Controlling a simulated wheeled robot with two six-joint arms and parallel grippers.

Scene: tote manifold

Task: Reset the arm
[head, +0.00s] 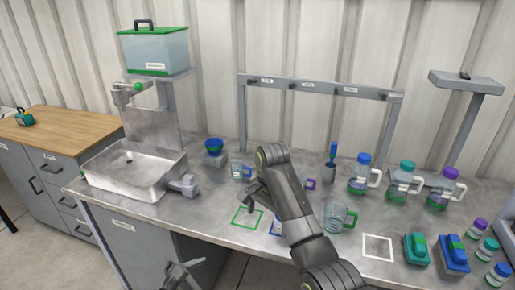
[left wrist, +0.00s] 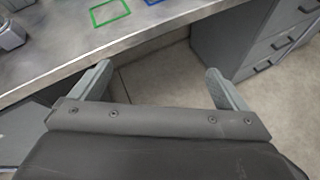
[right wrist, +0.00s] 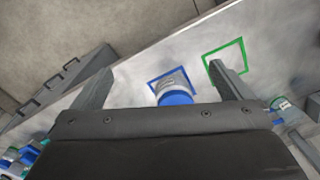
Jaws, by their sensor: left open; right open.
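My right arm reaches over the bench in the head view, and its gripper (head: 258,197) hangs above the green square outline (head: 234,222). In the right wrist view the right gripper (right wrist: 162,82) is open, with a blue-and-clear container (right wrist: 174,97) showing between the fingers, inside a blue square outline (right wrist: 151,84). I cannot tell how far below the fingers it is. My left gripper (head: 182,268) is low at the bench's front edge. In the left wrist view the left gripper (left wrist: 160,82) is open and empty, over the floor.
The metal bench (head: 215,205) holds a sink (head: 130,178) at left. A glass mug (head: 338,217), several handled bottles (head: 361,172), and teal and blue devices (head: 416,250) stand at right. A grey rack frame (head: 320,88) rises behind. A wooden-topped cabinet (head: 70,135) is far left.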

